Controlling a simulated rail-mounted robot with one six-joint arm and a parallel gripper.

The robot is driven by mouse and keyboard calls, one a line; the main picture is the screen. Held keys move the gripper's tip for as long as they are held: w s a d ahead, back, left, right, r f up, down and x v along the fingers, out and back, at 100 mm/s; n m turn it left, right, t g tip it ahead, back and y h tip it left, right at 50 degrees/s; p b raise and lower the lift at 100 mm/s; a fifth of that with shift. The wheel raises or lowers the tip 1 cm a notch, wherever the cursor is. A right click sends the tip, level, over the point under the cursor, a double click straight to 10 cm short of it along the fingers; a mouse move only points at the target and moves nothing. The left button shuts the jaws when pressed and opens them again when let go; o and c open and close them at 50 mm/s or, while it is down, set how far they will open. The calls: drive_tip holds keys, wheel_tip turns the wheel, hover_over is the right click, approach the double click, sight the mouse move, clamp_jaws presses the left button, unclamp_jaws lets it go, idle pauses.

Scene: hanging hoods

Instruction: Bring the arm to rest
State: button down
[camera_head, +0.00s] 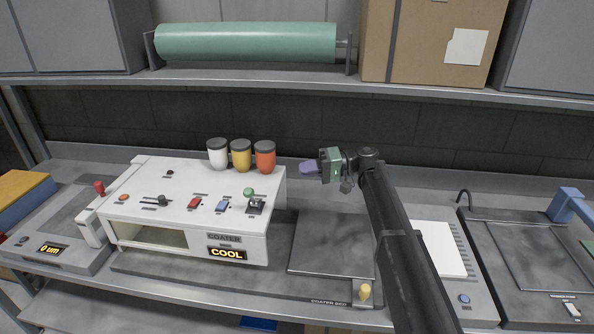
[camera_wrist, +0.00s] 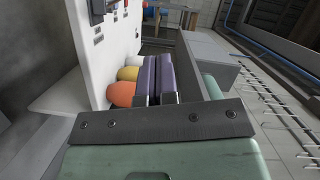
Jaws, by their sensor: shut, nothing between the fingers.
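My gripper (camera_head: 310,168) is at the end of my dark arm, right of the orange jar and above the back of the bench. Its purple fingers also show in the wrist view (camera_wrist: 155,80). They lie side by side, shut, with nothing held between them. The gripper points left in the head view, towards the jars, and appears apart from them. How far it is from the orange jar in depth I cannot tell.
A white coater (camera_head: 190,190) reading "COOL" stands left, with white (camera_head: 217,155), yellow (camera_head: 241,157) and orange (camera_head: 265,158) jars behind it. A grey plate (camera_head: 330,245) lies right of it. A shelf (camera_head: 260,78) above carries a green roll (camera_head: 245,42) and cardboard box (camera_head: 420,40).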

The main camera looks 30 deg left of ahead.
idle(0.3)
drive_tip(key=s+d+f+m+t+h, duration=0.45)
drive_tip(key=s+d+f, duration=0.25)
drive_tip(key=d+f, duration=0.4)
drive_tip(key=s+d+f+m+t+h, duration=0.1)
drive_tip(key=s+d+m+h, duration=0.1)
drive_tip(key=d, duration=1.1)
drive_tip(key=s+d+f+m+t+h, duration=0.2)
drive_tip(key=s+d+h, duration=0.2)
drive_tip(key=d, duration=0.9)
drive_tip(key=s+d+f+m+t+h, duration=0.1)
drive_tip(key=s+d+m+t+h, duration=0.1)
drive_tip(key=s+d, duration=0.5)
drive_tip(key=d+h, duration=0.1)
drive_tip(key=d, duration=0.5)
drive_tip(key=shift+f, duration=0.4)
